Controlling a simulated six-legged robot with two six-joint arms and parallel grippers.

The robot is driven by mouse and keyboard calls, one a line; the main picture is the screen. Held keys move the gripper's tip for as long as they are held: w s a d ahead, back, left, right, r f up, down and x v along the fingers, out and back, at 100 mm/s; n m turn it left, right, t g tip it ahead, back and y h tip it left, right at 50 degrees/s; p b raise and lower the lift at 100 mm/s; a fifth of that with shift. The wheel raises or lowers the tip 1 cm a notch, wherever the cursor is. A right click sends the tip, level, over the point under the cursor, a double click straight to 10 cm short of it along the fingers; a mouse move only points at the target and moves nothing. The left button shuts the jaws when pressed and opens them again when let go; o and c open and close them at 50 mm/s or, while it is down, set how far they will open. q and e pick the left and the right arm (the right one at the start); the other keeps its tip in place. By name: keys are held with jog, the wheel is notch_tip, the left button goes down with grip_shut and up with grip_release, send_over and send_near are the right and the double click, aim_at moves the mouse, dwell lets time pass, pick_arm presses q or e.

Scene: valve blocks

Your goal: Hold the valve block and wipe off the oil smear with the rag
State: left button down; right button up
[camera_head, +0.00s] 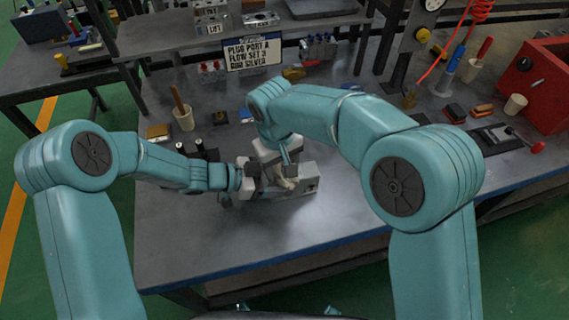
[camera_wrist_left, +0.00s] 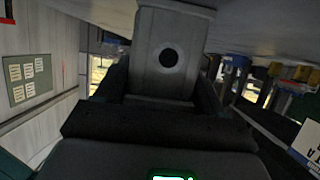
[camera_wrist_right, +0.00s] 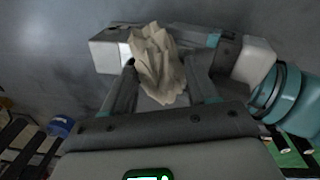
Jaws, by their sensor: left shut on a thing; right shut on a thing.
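The grey valve block (camera_head: 309,181) is on the bench near its middle. My left gripper (camera_head: 258,178) is shut on it from the left. In the left wrist view the block (camera_wrist_left: 172,45) shows a round dark hole and sits between the dark fingers. My right gripper (camera_head: 289,163) is shut on the crumpled beige rag (camera_wrist_right: 157,66), above the block. In the right wrist view the rag lies over the middle of the block (camera_wrist_right: 107,53) and appears to touch it. I see no oil smear; the rag and fingers hide part of the block.
A cup with a brown handle (camera_head: 183,120) stands behind my left arm. A sign (camera_head: 252,53) hangs at the back. A red box (camera_head: 537,84), a cup (camera_head: 515,105) and small blocks lie at the right. The bench front (camera_head: 205,247) is clear.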

pick_arm(q)
jog(key=shift+d, duration=0.15)
pick_arm(e)
jog(key=shift+w+d, duration=0.2)
jog(key=shift+d, duration=0.3)
jog(key=shift+w+d, duration=0.15)
jog(key=shift+d, duration=0.3)
jog(key=shift+s+a, duration=0.2)
jog(key=shift+a, duration=0.4)
jog(key=shift+s+a, duration=0.2)
jog(key=shift+a, duration=0.35)
jog(key=shift+w+d, duration=0.2)
jog(key=shift+d, duration=0.4)
jog(key=shift+w+d, duration=0.2)
jog(key=shift+d, duration=0.4)
jog(key=shift+s+a+f, duration=0.1)
jog(key=shift+s+a, duration=0.15)
jog(key=shift+a, duration=0.35)
jog(key=shift+s+a, duration=0.2)
jog(key=shift+a, duration=0.4)
jog(key=shift+w+d, duration=0.2)
jog(key=shift+d, duration=0.4)
jog(key=shift+w+d, duration=0.2)
jog(key=shift+d, duration=0.4)
jog(key=shift+s+a, duration=0.15)
jog(key=shift+a, duration=0.45)
